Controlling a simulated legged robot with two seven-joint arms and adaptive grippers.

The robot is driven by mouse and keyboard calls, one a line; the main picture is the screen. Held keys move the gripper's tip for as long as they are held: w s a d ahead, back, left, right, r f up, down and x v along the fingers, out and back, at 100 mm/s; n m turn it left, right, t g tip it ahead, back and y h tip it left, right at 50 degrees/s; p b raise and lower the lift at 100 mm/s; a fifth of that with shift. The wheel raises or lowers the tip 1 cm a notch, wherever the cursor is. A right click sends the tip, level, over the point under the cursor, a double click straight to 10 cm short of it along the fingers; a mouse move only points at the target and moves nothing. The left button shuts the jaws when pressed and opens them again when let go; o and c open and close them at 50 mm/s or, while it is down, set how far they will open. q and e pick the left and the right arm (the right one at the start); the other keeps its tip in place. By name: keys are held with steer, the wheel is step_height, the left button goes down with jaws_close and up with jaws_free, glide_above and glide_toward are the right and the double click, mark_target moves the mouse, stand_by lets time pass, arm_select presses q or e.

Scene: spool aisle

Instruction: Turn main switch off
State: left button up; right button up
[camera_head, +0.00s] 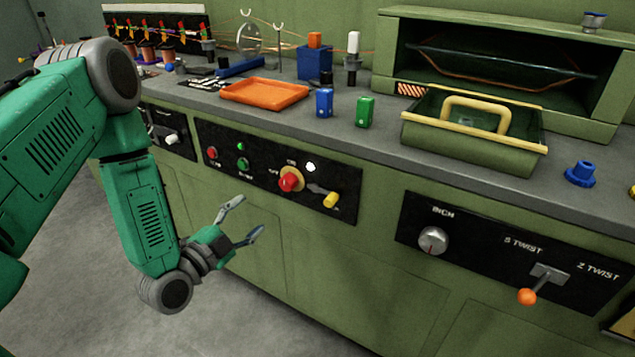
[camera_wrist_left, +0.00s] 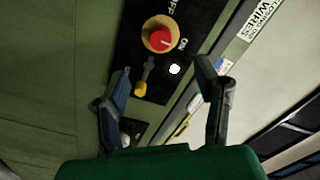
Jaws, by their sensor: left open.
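The main switch (camera_head: 290,180) is a red rotary knob on a yellow-orange round plate, on a black panel of the green bench front. ON is printed above it and OFF to its left; I cannot tell for sure which way the knob points. It also shows in the left wrist view (camera_wrist_left: 160,37), near the top. My left gripper (camera_head: 248,218) is open and empty, below and left of the switch in the head view and apart from it. Its two fingers (camera_wrist_left: 165,68) show in the wrist view, with the panel beyond them. My right gripper is not in view.
Beside the switch are a white lamp (camera_head: 310,167) and a yellow-tipped lever (camera_head: 330,201). Red (camera_head: 212,153) and green (camera_head: 243,164) buttons sit to its left. An orange-knobbed lever (camera_head: 526,297) is further right. The floor before the bench is clear.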

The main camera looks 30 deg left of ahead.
mark_target(285, 186)
arm_select(q)
steer(key=w, duration=0.2)
steer(key=w+d+b, duration=0.1)
steer(key=w, duration=0.4)
steer(key=shift+w+d+r+b, duration=0.2)
steer(key=shift+w+d+b, duration=0.15)
steer(key=shift+d, duration=0.05)
steer(key=w, duration=0.3)
steer(key=w+b, duration=0.1)
steer(key=w, duration=0.1)
steer(key=shift+w+a+f, duration=0.15)
steer(key=shift+a, duration=0.15)
steer(key=shift+w+d, duration=0.1)
steer(key=shift+d, duration=0.2)
steer(key=shift+c, duration=0.8)
steer(key=c, duration=1)
